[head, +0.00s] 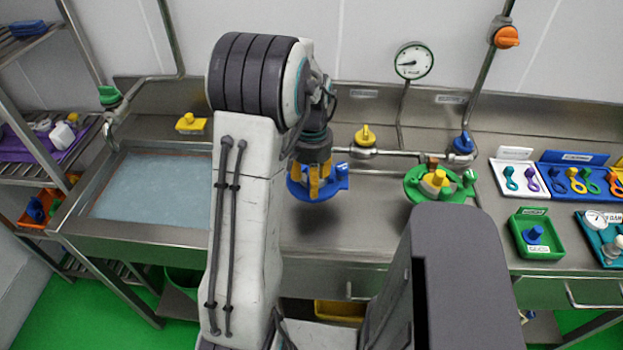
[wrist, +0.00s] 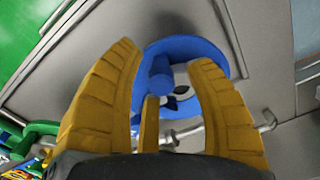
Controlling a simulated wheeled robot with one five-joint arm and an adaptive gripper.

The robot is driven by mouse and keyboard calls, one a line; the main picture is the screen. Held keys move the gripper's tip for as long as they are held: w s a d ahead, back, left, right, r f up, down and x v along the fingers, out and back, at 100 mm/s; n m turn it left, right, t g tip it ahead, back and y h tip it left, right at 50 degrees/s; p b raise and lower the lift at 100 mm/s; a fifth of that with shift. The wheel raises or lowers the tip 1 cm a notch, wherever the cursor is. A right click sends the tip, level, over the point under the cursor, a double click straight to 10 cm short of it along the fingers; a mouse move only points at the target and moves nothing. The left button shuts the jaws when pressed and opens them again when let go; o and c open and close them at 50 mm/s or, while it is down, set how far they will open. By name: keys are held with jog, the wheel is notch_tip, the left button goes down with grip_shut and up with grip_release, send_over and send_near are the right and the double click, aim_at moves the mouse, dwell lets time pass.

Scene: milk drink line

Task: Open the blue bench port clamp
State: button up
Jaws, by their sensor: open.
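The blue bench port clamp (head: 338,187) sits at the back of the steel bench, left of a green clamp. My gripper (head: 316,192) points down over it, and its yellow fingers hide part of the blue disc. In the wrist view the blue clamp (wrist: 210,55) lies beyond the spread yellow fingers (wrist: 165,60), with a round blue knob between them. My gripper is open. I cannot tell whether the fingers touch the clamp.
Pipes with a yellow valve (head: 366,137) and a blue valve (head: 463,143) run behind. A water-filled sink (head: 150,188) is left. Trays and a green bin (head: 537,250) are right.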

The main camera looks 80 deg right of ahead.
jog(key=shift+f, duration=0.15)
jog(key=shift+c, duration=0.2)
grip_shut()
dwell(0.3)
